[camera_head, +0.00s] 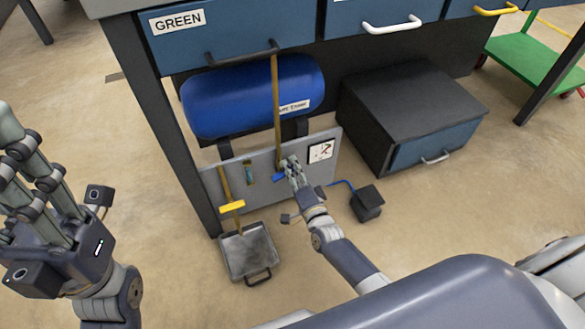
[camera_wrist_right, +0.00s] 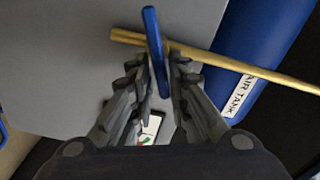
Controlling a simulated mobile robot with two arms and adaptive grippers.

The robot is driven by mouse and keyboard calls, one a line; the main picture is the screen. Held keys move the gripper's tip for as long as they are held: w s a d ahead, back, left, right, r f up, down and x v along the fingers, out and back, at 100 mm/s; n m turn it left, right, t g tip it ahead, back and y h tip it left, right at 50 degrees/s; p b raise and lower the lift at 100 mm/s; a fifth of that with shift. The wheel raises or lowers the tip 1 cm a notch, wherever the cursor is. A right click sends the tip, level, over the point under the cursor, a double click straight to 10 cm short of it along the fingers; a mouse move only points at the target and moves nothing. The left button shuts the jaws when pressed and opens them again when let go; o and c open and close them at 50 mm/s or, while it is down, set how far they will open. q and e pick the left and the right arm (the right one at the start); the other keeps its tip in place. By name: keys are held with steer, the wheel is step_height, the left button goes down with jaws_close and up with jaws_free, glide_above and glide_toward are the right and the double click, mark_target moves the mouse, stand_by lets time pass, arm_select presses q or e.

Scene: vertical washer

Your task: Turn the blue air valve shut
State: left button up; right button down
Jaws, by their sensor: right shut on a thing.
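The blue air valve handle (camera_head: 278,177) is at the lower front of the grey panel, below the blue air tank. In the right wrist view the blue handle (camera_wrist_right: 152,35) is a narrow bar seen edge-on, standing nearly upright. My right gripper (camera_head: 288,166) is at the panel and shut on the handle. My left gripper (camera_head: 25,165) is raised at the left, open and empty, far from the valve.
The blue air tank (camera_head: 225,98) sits above the grey panel (camera_head: 208,180). A dustpan (camera_head: 248,252) is on the floor. A small black box (camera_head: 367,203) and a dark cabinet (camera_head: 410,105) stand to the right.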

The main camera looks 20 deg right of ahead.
steer(key=shift+a+f, duration=0.15)
steer(key=shift+a, duration=0.05)
stand_by(0.7)
steer(key=c, duration=1.7)
jaws_free()
steer(key=shift+s, duration=0.1)
steer(key=s, duration=1.2)
steer(key=shift+d, duration=0.25)
